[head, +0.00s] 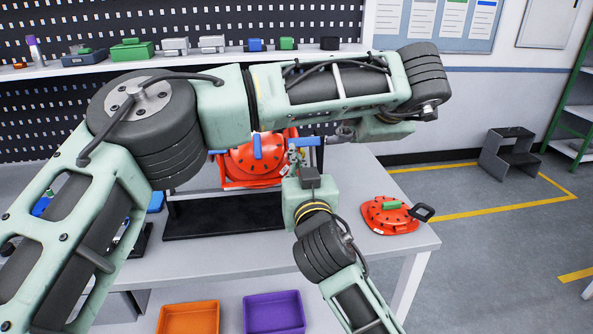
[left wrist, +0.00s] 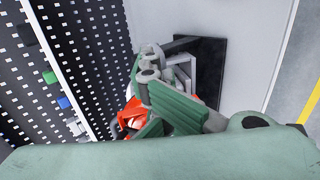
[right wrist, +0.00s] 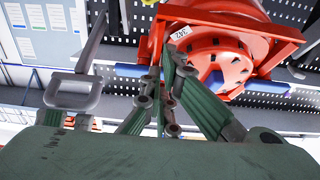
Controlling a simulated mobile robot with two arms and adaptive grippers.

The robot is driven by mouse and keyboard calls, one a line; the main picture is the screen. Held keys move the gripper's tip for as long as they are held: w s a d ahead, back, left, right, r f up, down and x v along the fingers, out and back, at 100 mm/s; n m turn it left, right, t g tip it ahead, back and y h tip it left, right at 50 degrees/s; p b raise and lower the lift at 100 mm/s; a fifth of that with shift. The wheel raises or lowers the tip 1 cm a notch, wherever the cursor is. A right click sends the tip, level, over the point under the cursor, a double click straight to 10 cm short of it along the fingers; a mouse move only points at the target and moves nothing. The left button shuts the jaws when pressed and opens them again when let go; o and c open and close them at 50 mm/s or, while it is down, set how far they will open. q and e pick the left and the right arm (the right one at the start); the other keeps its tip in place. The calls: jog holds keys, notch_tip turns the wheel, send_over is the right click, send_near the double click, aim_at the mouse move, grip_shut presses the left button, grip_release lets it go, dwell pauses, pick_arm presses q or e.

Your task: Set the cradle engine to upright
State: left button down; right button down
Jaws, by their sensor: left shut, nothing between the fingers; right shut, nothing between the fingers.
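The red engine (head: 250,165) sits in its red cradle frame above a black base plate (head: 225,222) on the bench, partly hidden by my left arm. Blue handles (head: 257,146) stick out from it. It fills the top of the right wrist view (right wrist: 215,35), with a small white label. I cannot tell its exact tilt. My right gripper (head: 293,160) is shut and empty in front of the engine's right side; its fingers show in the right wrist view (right wrist: 168,95). My left gripper (head: 340,133) is shut and empty at the engine's right, beside a blue handle.
A round red part (head: 380,220) with a black handle and green piece lies at the bench's right end. An orange bin (head: 188,318) and a purple bin (head: 273,313) stand below the front edge. A grey step stool (head: 507,152) stands on the floor behind. A shelf runs along the back.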

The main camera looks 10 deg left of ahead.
jog(key=shift+w+f, duration=0.2)
jog(key=shift+f, duration=0.75)
pick_arm(q)
jog(key=shift+s+r, duration=0.1)
pick_arm(e)
jog(key=shift+f, duration=1)
pick_arm(q)
jog(key=c, duration=2.5)
grip_release()
jog(key=o, duration=0.6)
jog(key=shift+o, duration=0.2)
pick_arm(e)
jog(key=shift+r, duration=0.1)
